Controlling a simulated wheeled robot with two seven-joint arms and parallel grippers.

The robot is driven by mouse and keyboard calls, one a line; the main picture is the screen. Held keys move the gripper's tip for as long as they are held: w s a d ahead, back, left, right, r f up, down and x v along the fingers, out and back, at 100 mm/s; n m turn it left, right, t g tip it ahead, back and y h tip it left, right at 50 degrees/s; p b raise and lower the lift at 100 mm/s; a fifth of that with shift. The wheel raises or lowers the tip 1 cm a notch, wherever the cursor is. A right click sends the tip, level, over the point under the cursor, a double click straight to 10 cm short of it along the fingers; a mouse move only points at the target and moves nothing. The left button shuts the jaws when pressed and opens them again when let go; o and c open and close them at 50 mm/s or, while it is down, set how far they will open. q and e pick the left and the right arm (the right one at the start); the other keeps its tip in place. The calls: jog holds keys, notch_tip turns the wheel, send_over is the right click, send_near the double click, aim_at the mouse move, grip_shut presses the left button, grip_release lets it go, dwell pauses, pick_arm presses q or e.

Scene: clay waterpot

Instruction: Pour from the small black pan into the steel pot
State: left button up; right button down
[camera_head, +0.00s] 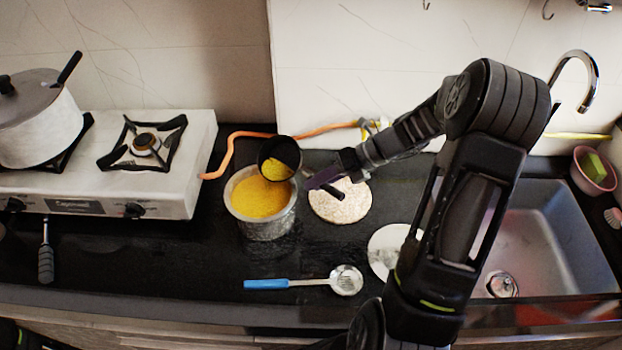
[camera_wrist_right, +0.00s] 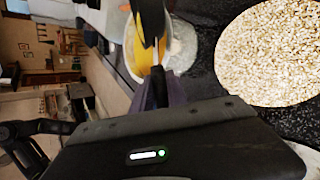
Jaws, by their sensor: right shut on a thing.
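The steel pot (camera_head: 262,222) stands on the black counter, right of the stove, with yellow contents inside. The small black pan (camera_head: 268,148) is tilted over the pot's back right rim, with some yellow contents in it. My right gripper (camera_head: 325,184) is shut on the pan's handle, at the right of the pot. In the right wrist view, the pan (camera_wrist_right: 150,22) hides part of the pot (camera_wrist_right: 184,45). My left gripper is not in view.
A round speckled board (camera_head: 342,203) lies just right of the pot. A blue-handled skimmer (camera_head: 268,284) lies in front, and a white plate (camera_head: 384,243) is partly behind my arm. The stove (camera_head: 190,150) stands left; the sink (camera_head: 545,235) is right. An orange hose (camera_head: 232,142) runs behind.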

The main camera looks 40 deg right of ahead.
dwell(0.3)
jog(key=shift+a+r, duration=0.1)
jog(key=shift+a+h, duration=0.15)
jog(key=shift+h, duration=0.45)
jog(key=shift+n, duration=0.3)
jog(key=shift+s+a+r+t+h, duration=0.15)
jog(key=shift+a+t+h, duration=0.15)
jog(key=shift+h, duration=0.3)
jog(key=shift+d, duration=0.15)
jog(key=shift+r, duration=0.1)
dwell(0.4)
jog(key=shift+a+r+n+h, duration=0.15)
jog(key=shift+a+n+h, duration=0.25)
jog(key=shift+h, duration=0.2)
dwell(0.4)
